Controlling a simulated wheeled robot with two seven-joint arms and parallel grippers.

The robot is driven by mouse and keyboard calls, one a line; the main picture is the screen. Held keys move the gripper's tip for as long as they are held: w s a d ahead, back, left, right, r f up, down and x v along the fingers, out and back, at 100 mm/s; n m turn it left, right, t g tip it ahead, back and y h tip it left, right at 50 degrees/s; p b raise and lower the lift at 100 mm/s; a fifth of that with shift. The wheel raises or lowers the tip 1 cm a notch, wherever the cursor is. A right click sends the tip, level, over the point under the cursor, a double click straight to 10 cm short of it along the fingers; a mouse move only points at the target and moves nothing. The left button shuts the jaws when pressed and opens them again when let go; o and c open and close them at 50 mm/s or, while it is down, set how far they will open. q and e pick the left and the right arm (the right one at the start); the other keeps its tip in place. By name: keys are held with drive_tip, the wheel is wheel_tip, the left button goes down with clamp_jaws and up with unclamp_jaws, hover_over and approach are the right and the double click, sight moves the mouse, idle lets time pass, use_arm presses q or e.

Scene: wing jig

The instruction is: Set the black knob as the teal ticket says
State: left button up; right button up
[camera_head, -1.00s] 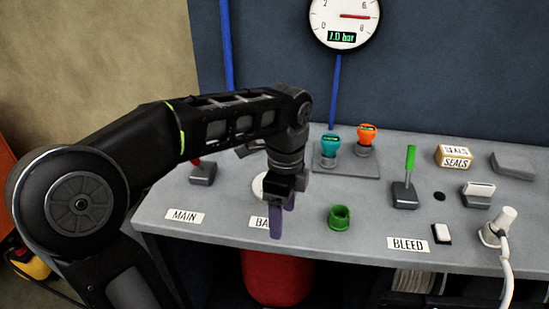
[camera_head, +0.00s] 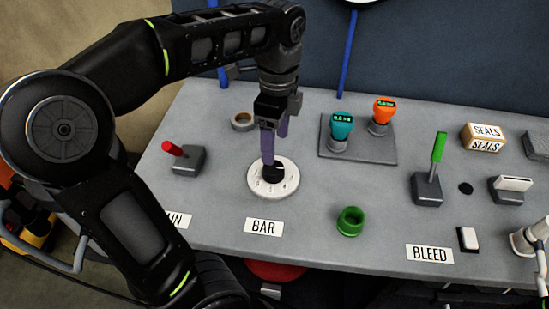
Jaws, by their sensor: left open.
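The black knob (camera_head: 273,174) sits in the middle of a round white dial (camera_head: 260,191) behind the BAR label (camera_head: 264,226). My left gripper (camera_head: 274,150) is open, its purple fingers pointing down at the knob. One finger overlaps the knob in the picture; I cannot tell whether it touches. The fingers hide part of the knob, and its pointing direction is unclear. The teal ticket (camera_head: 341,131) stands on a grey base to the right, with a small green readout too small to read surely. My right gripper is not in view.
An orange ticket (camera_head: 381,114) stands beside the teal one. A red-tipped lever (camera_head: 186,158) is left of the dial, with a tape roll (camera_head: 242,121) behind. A green ring (camera_head: 350,221) and a green-handled lever (camera_head: 430,175) are to the right. The gauge is mostly cut off.

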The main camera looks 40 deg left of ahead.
sight(274, 167)
use_arm(q)
drive_tip(key=shift+s+f, duration=0.2)
drive_tip(key=shift+f, duration=3.75)
drive_tip(key=shift+c, duration=0.4)
drive_tip(key=c, duration=1.3)
